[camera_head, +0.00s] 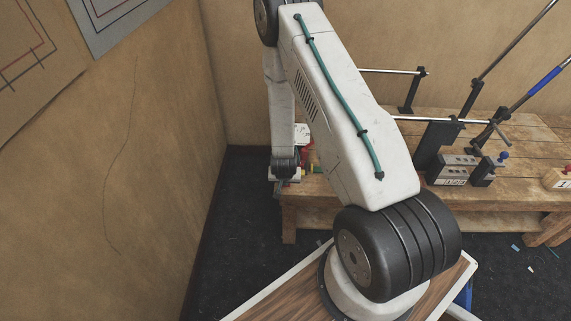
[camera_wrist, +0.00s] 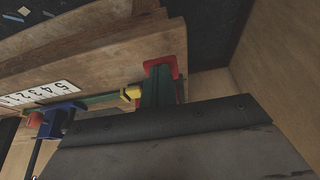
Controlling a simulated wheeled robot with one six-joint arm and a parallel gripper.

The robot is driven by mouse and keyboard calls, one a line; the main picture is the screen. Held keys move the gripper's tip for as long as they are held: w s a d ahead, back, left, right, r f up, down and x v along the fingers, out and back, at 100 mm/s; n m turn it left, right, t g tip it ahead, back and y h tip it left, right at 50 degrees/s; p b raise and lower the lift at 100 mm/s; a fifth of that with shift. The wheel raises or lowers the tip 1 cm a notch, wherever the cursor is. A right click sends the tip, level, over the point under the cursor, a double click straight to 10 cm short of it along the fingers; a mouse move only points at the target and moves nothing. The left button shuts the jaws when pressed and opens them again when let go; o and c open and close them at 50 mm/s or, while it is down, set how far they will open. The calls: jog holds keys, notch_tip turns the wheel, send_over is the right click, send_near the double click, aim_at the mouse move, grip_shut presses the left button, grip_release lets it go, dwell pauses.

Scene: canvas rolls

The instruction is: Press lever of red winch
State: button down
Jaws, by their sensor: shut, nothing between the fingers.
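A small red part (camera_head: 304,155) shows behind my arm at the left end of the bench in the head view, mostly hidden. In the wrist view a red plate (camera_wrist: 161,66) sits on the wood with a green bar (camera_wrist: 157,88) and a yellow piece (camera_wrist: 131,92) beside it. I cannot make out which part is the winch lever. My gripper (camera_head: 279,188) hangs at the left end of the bench, small and partly hidden. It is shut and holds nothing. A dark slab fills the lower part of the wrist view.
The wooden bench (camera_head: 535,145) carries a blue-handled rod (camera_head: 545,80) and a grey box (camera_head: 452,170) with a blue-knobbed part beside it. The wrist view shows a blue clamp (camera_wrist: 59,116) and a number strip (camera_wrist: 45,93). A wall (camera_head: 120,150) stands close on the left.

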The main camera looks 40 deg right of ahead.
jog(key=shift+s+a+f, duration=0.2)
jog(key=shift+s+f, duration=0.05)
jog(key=shift+s, duration=0.05)
jog(key=s+a+f+v, duration=0.1)
jog(key=v, duration=1.1)
jog(key=shift+s+a+r, duration=0.3)
jog(key=shift+s+a, duration=0.15)
jog(key=shift+s, duration=0.05)
